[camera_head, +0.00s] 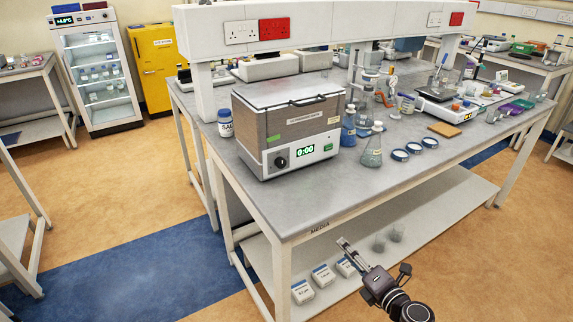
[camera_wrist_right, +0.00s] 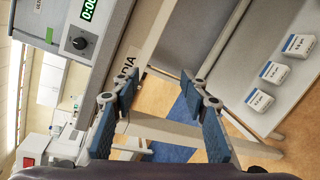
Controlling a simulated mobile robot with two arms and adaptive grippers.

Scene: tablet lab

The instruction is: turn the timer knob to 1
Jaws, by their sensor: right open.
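The timer knob (camera_head: 281,162) is a dark round knob on the white front panel of a box-shaped bath (camera_head: 290,125) on the bench. A green display reading 0:00 (camera_head: 305,151) is just right of it. The knob also shows at the upper left in the right wrist view (camera_wrist_right: 79,43), sideways. My right gripper (camera_head: 343,243) is in front of the bench, lower than the bench top and well apart from the knob. In the right wrist view its two blue-padded fingers (camera_wrist_right: 160,95) are spread with nothing between them. My left gripper is not in view.
The bench's front edge (camera_head: 375,195) and lower shelf (camera_head: 440,205) with small boxes (camera_head: 323,275) are near my right arm.

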